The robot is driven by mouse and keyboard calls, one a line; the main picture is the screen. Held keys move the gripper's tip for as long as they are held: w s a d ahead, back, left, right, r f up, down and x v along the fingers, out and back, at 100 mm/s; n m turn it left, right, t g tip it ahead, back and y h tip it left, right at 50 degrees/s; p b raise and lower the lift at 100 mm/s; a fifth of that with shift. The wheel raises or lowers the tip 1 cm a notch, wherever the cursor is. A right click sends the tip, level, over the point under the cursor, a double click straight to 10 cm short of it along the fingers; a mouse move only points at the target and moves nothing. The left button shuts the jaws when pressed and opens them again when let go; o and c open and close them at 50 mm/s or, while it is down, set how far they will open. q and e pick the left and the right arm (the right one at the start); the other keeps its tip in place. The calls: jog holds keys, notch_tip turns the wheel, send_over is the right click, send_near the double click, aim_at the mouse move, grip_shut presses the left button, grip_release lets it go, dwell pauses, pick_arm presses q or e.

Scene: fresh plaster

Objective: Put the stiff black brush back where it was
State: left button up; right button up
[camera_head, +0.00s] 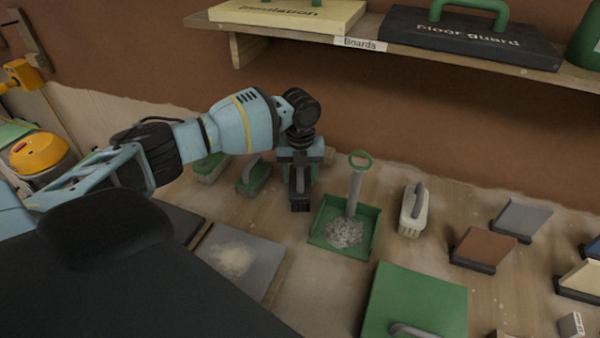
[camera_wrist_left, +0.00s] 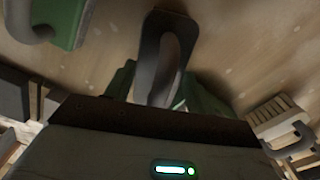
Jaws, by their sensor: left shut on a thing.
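The stiff black brush (camera_head: 300,193) is below my left gripper (camera_head: 299,168), left of the green dustpan (camera_head: 316,236) in the head view. My left gripper is shut on the brush; its fingertips are partly hidden by the wrist. I cannot tell whether the brush touches the bench. In the left wrist view, a dark loop with a grey inner part (camera_wrist_left: 165,55) stands in front of green surfaces; which part it is stays unclear. My right gripper does not show.
The dustpan holds pale debris (camera_head: 343,233). Green-backed brushes (camera_head: 254,177) stand left, and a pale brush (camera_head: 411,214) stands right. A green board (camera_head: 425,297) lies in front. A shelf (camera_head: 400,68) with boards overhangs the back.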

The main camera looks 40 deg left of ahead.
pick_arm(q)
jog(key=shift+f, duration=0.15)
jog(key=o, duration=1)
jog(key=shift+c, duration=0.2)
notch_tip(320, 180, up, 12)
jog(key=shift+r, duration=0.15)
